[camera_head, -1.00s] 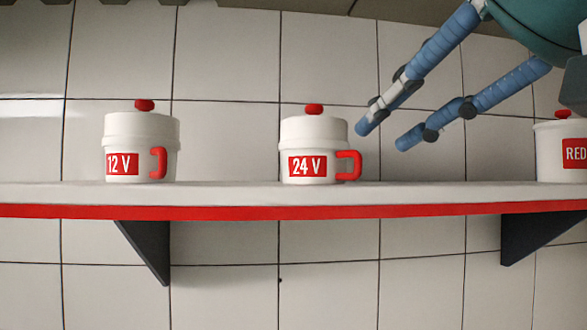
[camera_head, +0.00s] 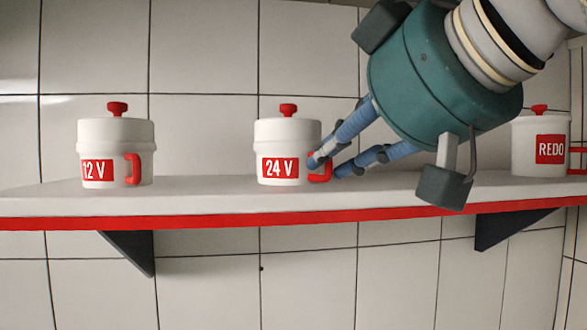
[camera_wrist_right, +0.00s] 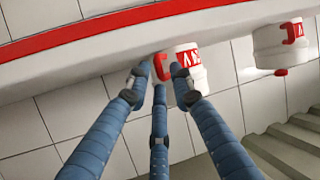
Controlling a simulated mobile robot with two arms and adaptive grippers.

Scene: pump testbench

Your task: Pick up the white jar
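Three white jars with red knobs and red handles stand upright on the shelf. The "24 V" jar (camera_head: 290,138) is in the middle, its red handle (camera_head: 321,174) to the right. The "12 V" jar (camera_head: 115,135) stands left, the "REDO" jar (camera_head: 528,128) right. My right gripper (camera_head: 329,165) reaches in from the upper right, its blue fingertips at the "24 V" jar's handle. In the right wrist view the spread fingers (camera_wrist_right: 160,92) are around or in front of that handle (camera_wrist_right: 160,67); contact cannot be told. The gripper looks open. My left gripper is not in view.
The white shelf (camera_head: 210,202) has a red front edge and dark brackets (camera_head: 130,252) below. A tiled wall (camera_head: 205,50) is close behind the jars. The shelf is free between the "12 V" and "24 V" jars.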

